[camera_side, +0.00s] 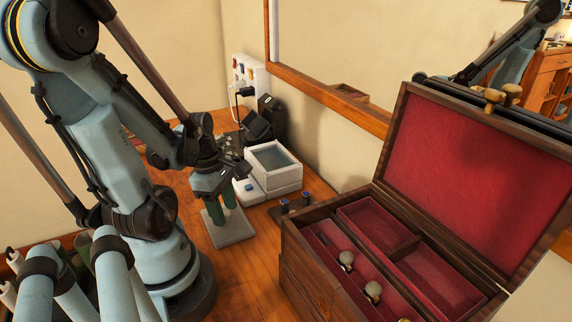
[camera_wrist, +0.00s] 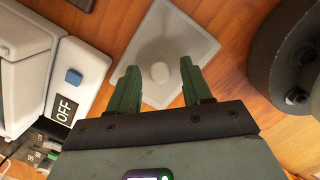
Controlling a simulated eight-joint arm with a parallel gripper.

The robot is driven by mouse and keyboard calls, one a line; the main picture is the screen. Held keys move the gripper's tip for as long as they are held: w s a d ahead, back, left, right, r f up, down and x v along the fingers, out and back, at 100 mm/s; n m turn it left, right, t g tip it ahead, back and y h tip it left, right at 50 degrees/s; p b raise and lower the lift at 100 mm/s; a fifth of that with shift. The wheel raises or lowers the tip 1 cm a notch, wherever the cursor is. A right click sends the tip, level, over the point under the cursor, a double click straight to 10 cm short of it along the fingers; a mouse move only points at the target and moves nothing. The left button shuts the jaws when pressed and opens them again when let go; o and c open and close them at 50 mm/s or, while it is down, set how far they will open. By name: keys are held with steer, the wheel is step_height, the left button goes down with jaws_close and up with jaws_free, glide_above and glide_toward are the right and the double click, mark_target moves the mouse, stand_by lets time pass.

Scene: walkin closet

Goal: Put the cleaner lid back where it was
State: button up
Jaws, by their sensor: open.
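The cleaner lid, a flat translucent grey plate (camera_side: 236,235), lies on the wooden table in front of the cleaner. The lid (camera_wrist: 190,40) has a round whitish knob (camera_wrist: 160,72) in its middle. The cleaner (camera_side: 275,172) is a white box with an open-topped tank; its body (camera_wrist: 85,75), with a blue button and an OFF label, shows at the left in the wrist view. My gripper (camera_side: 229,207) points down over the lid, its green fingers open and empty. In the wrist view, the fingertips (camera_wrist: 159,68) lie on either side of the knob. Whether they touch it I cannot tell.
A wooden jewellery box (camera_side: 300,270) with red lining, a raised lid and several watches stands right of the cleaner. A power strip (camera_side: 245,75) with black plugs is on the back wall. A mirror edges the wall.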

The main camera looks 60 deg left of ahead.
steer(key=shift+s+a+r, duration=0.55)
steer(key=shift+a+r, duration=0.05)
steer(key=shift+r, duration=5.4)
steer(key=w+d+m+t, duration=0.3)
steer(key=w+d+m, duration=0.4)
steer(key=m, duration=0.6)
steer(key=w+d+m+t+y, duration=0.1)
steer(key=w+d+m+t, duration=0.2)
steer(key=w+d+m, duration=0.4)
steer(key=w+m, duration=0.1)
steer(key=m, duration=0.6)
steer(key=shift+w+d+f, duration=0.2)
steer(key=shift+w+f, duration=0.05)
steer(key=shift+w, duration=0.05)
steer(key=shift+o, duration=0.5)
